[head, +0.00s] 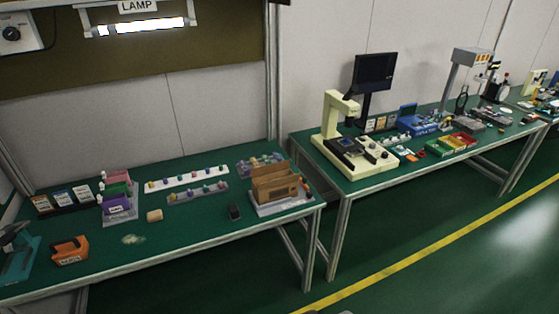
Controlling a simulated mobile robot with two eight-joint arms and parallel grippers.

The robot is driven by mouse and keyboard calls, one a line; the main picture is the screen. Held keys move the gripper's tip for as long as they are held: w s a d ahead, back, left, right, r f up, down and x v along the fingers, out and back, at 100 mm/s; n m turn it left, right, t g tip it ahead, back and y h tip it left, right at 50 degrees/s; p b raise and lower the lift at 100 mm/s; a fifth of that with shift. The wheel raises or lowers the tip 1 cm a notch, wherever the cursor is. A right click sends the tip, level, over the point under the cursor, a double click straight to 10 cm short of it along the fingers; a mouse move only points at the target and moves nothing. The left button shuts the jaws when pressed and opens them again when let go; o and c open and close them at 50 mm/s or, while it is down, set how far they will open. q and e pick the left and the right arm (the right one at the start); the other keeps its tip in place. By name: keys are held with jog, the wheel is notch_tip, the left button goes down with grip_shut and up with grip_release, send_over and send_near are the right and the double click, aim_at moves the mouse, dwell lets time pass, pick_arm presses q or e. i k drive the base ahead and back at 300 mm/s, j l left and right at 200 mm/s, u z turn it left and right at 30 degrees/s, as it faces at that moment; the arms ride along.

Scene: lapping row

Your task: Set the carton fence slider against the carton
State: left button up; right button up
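An open brown cardboard carton (272,190) stands near the right end of the left green bench. It sits on a pale grey base (285,205) that shows along its front and right. A small orange-red part (305,184) is at the carton's right end; I cannot tell whether it belongs to the fence slider. The slider itself is too small to make out, and so is any gap between it and the carton. Neither of my grippers is in view.
A dark small block (234,211) lies left of the carton. Behind are strips with several coloured pieces (187,178) and a clear tray (259,161). Coloured bins (116,203), a tan block (154,215) and an orange holder (70,250) are further left. The bench's front strip is mostly clear.

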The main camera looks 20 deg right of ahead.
aim_at(303, 181)
jog(key=i+l, duration=0.25)
jog(key=i, duration=0.15)
jog(key=i+l+z, duration=0.15)
jog(key=i, duration=0.25)
jog(key=l, duration=0.1)
